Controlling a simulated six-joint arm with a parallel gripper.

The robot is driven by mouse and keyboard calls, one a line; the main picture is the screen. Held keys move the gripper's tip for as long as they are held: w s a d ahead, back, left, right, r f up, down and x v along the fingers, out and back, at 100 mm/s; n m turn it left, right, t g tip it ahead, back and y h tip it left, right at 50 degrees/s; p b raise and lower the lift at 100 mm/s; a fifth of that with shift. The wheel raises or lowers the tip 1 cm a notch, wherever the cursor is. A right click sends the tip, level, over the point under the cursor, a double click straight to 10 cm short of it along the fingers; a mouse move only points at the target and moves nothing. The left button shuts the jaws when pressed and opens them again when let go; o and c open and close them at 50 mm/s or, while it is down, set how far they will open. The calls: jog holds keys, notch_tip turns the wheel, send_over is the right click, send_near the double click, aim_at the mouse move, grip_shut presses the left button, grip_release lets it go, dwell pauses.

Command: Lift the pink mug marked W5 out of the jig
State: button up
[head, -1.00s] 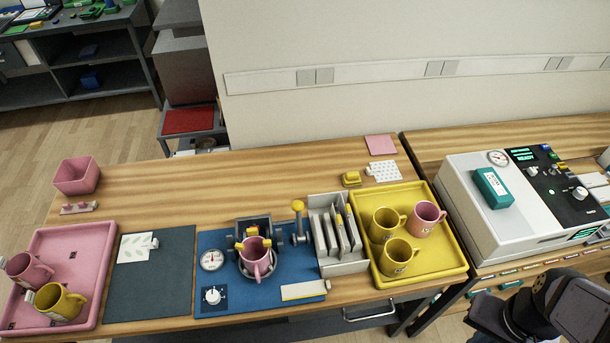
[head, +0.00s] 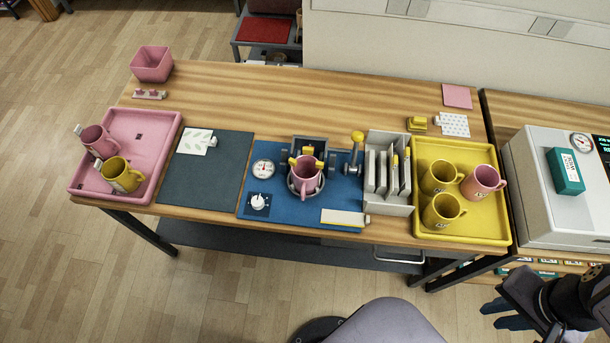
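A pink mug (head: 307,177) stands upright in the round metal jig (head: 291,189) of the press on the blue mat (head: 266,215); its handle faces the front. No W5 mark is readable on it from here. My gripper (head: 499,314) is at the bottom right, over the floor in front of the bench and far from the mug. Its two dark fingers look apart with nothing between them.
A pink tray (head: 170,135) at left holds a pink and a yellow mug. A yellow tray (head: 485,235) at right holds two yellow mugs and a pink one. A lever (head: 356,150) and a grey rack (head: 398,208) stand right of the jig.

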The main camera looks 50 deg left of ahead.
jog(key=o, duration=0.7)
jog(key=shift+o, duration=0.2)
